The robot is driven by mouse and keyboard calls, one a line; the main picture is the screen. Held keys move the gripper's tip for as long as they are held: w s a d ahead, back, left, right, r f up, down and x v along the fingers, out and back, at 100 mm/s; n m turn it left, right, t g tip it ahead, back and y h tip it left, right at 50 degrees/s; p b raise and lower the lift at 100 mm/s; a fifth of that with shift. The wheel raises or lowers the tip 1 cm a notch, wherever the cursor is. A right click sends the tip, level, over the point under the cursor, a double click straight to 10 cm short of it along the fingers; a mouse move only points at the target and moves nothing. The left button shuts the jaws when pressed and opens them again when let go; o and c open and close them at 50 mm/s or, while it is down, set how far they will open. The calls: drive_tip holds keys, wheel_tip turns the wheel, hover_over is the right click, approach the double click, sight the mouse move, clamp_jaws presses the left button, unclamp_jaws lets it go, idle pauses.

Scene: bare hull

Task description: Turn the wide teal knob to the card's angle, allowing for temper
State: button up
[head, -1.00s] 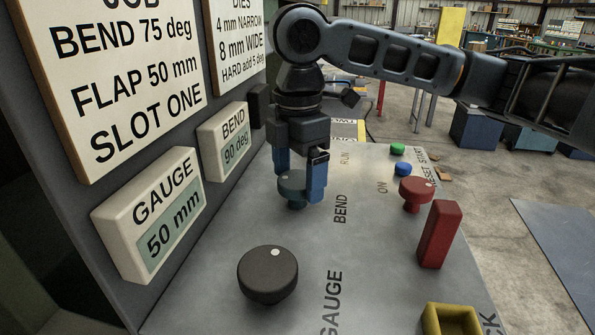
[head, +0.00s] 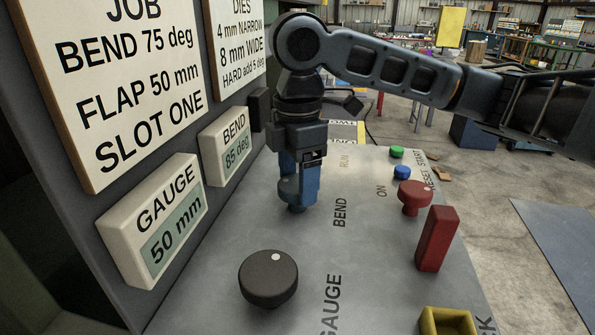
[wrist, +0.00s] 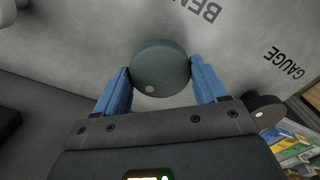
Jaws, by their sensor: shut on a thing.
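The wide teal knob (wrist: 160,66) sits on the grey panel, with a pale dot on its rim near my gripper. My gripper (wrist: 160,82) is shut on it, one blue finger at each side. In the head view my gripper (head: 298,190) points down and its fingers partly hide the knob (head: 291,187). The BEND display (head: 226,147) reads 85 deg. The job card (head: 125,85) reads BEND 75 deg, FLAP 50 mm, SLOT ONE. The dies card (head: 237,45) reads 4 mm NARROW, 8 mm WIDE, HARD add 5 deg; its top is cut off.
A dark GAUGE knob (head: 268,278) stands nearer on the panel; the GAUGE display (head: 158,222) reads 50 mm. To the right are a red knob (head: 414,196), a red block (head: 437,239), blue (head: 402,172) and green (head: 397,152) buttons, and a yellow open-topped holder (head: 447,322).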

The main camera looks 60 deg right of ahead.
sight(297, 183)
drive_tip(key=shift+m+p, duration=1.05)
drive_tip(key=shift+m, duration=0.95)
drive_tip(key=o, duration=1)
drive_tip(key=shift+o, duration=0.2)
wheel_tip(297, 183, up, 8)
drive_tip(key=shift+f, duration=0.1)
